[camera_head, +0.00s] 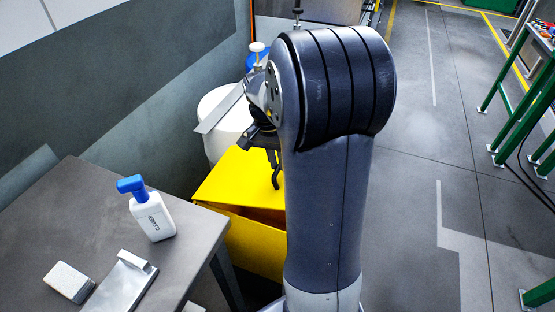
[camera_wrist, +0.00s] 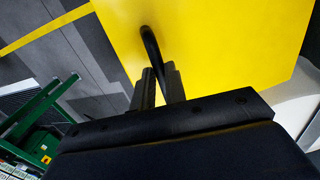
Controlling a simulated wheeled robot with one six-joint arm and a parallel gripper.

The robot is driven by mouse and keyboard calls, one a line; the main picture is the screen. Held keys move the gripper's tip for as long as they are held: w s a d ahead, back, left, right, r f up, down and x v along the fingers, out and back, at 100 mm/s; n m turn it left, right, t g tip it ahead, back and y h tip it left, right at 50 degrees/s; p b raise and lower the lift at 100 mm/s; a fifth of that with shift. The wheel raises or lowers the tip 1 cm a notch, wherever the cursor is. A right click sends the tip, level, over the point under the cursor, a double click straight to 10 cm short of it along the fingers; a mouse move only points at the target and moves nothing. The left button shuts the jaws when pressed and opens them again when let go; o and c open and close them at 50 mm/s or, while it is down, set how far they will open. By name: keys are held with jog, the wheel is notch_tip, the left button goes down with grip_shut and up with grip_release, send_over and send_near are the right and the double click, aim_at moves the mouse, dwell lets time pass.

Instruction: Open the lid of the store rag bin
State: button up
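The store rag bin is a yellow box (camera_head: 255,245) on the floor beside the bench, partly hidden behind my arm. Its flat yellow lid (camera_head: 228,182) looks slightly raised, with a shaded orange gap showing under its front edge. The lid (camera_wrist: 230,50) also fills the upper right of the wrist view. A curved black handle (camera_wrist: 149,42) stands on the lid. My gripper (camera_wrist: 160,75) is at the handle, its two dark fingers close together with the handle's end between them. In the head view my gripper (camera_head: 272,152) is over the lid, partly hidden by my arm.
A grey bench (camera_head: 95,215) at left holds a white spray bottle (camera_head: 152,215) with a blue top, near the bin. A white drum (camera_head: 222,120) stands behind the bin against the wall. Green-framed racks (camera_head: 525,90) are at far right; the floor between is clear.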

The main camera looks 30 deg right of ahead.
grip_shut()
